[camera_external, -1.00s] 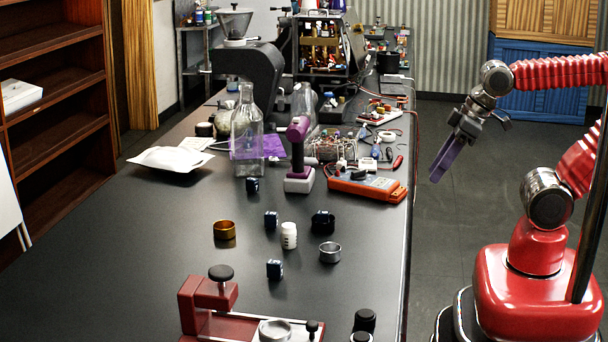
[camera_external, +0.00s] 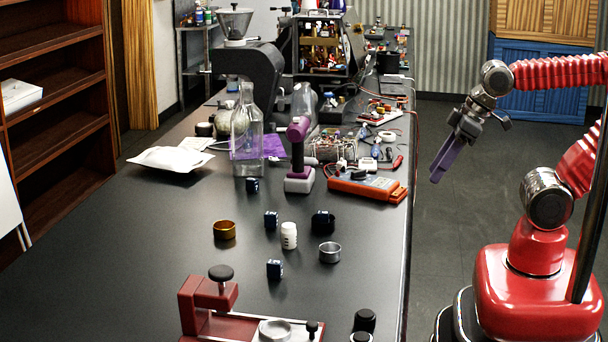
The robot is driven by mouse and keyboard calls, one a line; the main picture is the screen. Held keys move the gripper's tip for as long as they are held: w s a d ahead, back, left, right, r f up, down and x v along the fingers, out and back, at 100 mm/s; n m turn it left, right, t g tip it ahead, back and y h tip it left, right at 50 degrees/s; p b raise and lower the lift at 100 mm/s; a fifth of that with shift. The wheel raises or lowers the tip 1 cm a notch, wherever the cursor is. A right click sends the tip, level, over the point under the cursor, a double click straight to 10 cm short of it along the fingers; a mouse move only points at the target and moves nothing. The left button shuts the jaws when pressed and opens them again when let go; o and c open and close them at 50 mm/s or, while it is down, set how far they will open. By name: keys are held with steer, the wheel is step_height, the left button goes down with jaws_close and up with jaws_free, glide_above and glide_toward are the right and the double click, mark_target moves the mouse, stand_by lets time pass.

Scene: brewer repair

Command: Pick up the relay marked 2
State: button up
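One relay (camera_external: 252,185) stands in front of the glass bottle, one (camera_external: 271,220) left of the white pill bottle, one (camera_external: 275,269) nearest the front. Another blue cube (camera_external: 321,218) sits on or in a round black piece. Their markings are too small to read, so I cannot tell which is marked 2. My gripper (camera_external: 437,172) hangs beyond the table's right edge, purple fingers pointing down, away from all relays. Its fingers overlap in this view, so its opening cannot be judged.
A white pill bottle (camera_external: 289,236), brass ring (camera_external: 225,230) and steel ring (camera_external: 330,252) stand among the relays. A red press (camera_external: 205,300) stands in front. The table's left front is clear.

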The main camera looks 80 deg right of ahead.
steer(key=shift+w+a+f+t, duration=1.1)
steer(key=shift+w+t, duration=0.25)
steer(key=shift+w, duration=2.75)
steer(key=shift+w+a+f+t, duration=1.05)
steer(key=shift+w+t, duration=0.25)
steer(key=shift+w, duration=2.8)
steer(key=shift+w+a+f+t, duration=1.1)
steer(key=shift+w+t, duration=0.25)
steer(key=shift+w, duration=2.75)
glide_toward(273, 213)
steer(key=shift+x, duration=1.7)
steer(key=shift+w, duration=0.1)
steer(key=shift+x, duration=2.5)
